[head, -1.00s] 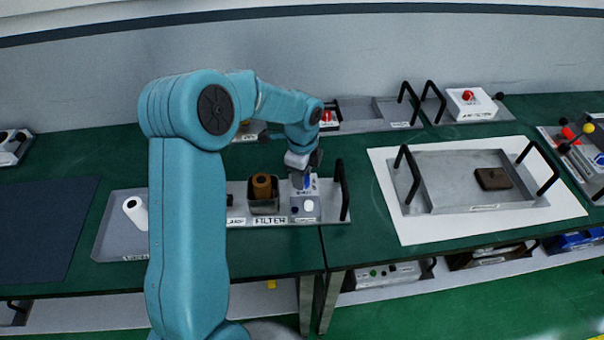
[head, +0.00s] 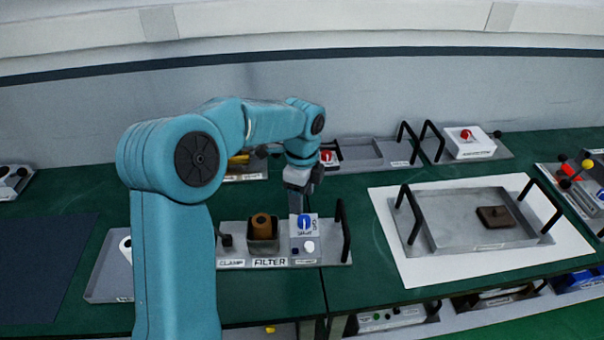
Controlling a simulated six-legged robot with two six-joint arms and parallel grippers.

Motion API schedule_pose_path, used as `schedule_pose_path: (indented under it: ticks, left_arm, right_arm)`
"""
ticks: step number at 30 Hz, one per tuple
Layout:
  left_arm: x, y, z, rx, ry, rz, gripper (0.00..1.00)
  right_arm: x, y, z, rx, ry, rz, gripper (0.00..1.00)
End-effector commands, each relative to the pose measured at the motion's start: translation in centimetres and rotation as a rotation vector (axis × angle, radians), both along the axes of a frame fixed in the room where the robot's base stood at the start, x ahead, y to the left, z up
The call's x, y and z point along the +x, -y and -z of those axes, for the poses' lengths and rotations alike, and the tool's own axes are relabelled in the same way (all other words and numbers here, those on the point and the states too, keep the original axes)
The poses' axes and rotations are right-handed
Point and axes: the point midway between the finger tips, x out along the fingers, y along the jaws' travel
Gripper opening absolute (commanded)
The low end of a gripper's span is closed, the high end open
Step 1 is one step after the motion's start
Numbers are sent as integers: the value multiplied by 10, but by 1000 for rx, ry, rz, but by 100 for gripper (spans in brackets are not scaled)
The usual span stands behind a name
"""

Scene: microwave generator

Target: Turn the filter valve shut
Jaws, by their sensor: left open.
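The filter valve is a blue knob (head: 304,222) on a white block with small printed lettering, at the right end of the FILTER station (head: 270,262). A dark button and a white button sit below the knob. A brown cylinder (head: 261,224) stands in a dark square holder left of the valve. My left gripper (head: 297,203) is open, fingers pointing down, just above and behind the knob. It appears apart from the knob, though the exact gap is hard to judge. My right gripper is not in view.
A black handle (head: 342,232) rises right of the valve. A CLAMP label (head: 231,264) lies to the left. More trays and boxes line the back.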

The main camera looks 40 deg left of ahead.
Motion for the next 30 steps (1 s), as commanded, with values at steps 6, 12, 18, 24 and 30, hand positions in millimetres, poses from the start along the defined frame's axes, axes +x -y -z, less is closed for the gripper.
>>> schedule_pose_path:
  ticks: [6, 12, 18, 24, 30]
  left_arm:
    - [1, 0, -54, 0, 2, 0, 61]
    - [0, 0, -81, -1, -1, 1, 61]
    - [0, 0, -87, -2, -3, 0, 61]
    - [0, 0, -87, -2, -3, 0, 61]
    - [0, 0, -86, -2, -3, 0, 61]
  right_arm:
    - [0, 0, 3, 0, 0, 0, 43]
    - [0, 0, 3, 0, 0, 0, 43]
    - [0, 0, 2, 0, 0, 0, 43]
    - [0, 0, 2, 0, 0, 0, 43]
    - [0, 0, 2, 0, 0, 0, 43]
